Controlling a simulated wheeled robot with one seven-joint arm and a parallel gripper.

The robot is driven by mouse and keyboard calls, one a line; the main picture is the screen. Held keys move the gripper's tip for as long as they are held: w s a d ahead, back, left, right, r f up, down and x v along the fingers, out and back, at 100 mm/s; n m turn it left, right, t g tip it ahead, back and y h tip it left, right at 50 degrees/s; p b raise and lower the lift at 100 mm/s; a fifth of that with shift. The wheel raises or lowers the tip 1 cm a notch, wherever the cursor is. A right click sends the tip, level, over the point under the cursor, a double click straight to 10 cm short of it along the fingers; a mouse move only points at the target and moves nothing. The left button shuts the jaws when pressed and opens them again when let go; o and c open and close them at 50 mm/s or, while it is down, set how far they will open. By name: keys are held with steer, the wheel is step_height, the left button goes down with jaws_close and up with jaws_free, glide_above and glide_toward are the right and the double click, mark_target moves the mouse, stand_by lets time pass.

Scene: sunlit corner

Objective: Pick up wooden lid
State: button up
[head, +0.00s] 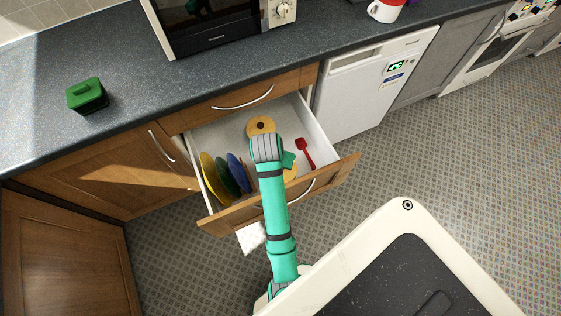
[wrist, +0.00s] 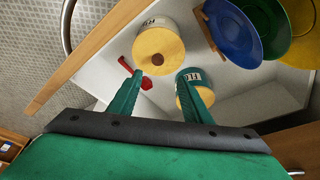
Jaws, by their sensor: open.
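Two round wooden lids sit on canisters in the open drawer. In the wrist view, one wooden lid (wrist: 158,50) with a knob tops a white labelled canister (wrist: 157,22), just beyond my gripper. The other wooden lid (wrist: 208,96) tops a teal labelled canister (wrist: 188,75) and is partly covered by my right finger. I cannot tell whether the right finger touches anything.
The drawer (head: 220,134) also holds yellow, green and blue plates (head: 235,172) on the left and a red spatula (head: 305,152) on the right. Its wooden front (head: 335,176) and side walls bound the space. A green container (head: 87,95) stands on the counter.

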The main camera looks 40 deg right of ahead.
glide_toward(289, 175)
steer(key=w+f, duration=0.2)
steer(key=w+d+f, duration=0.1)
steer(key=w+f, duration=0.2)
steer(key=shift+w+d+f, duration=0.1)
steer(key=shift+w+f, duration=0.05)
steer(key=shift+w, duration=0.05)
steer(key=shift+c, duration=0.7)
jaws_close()
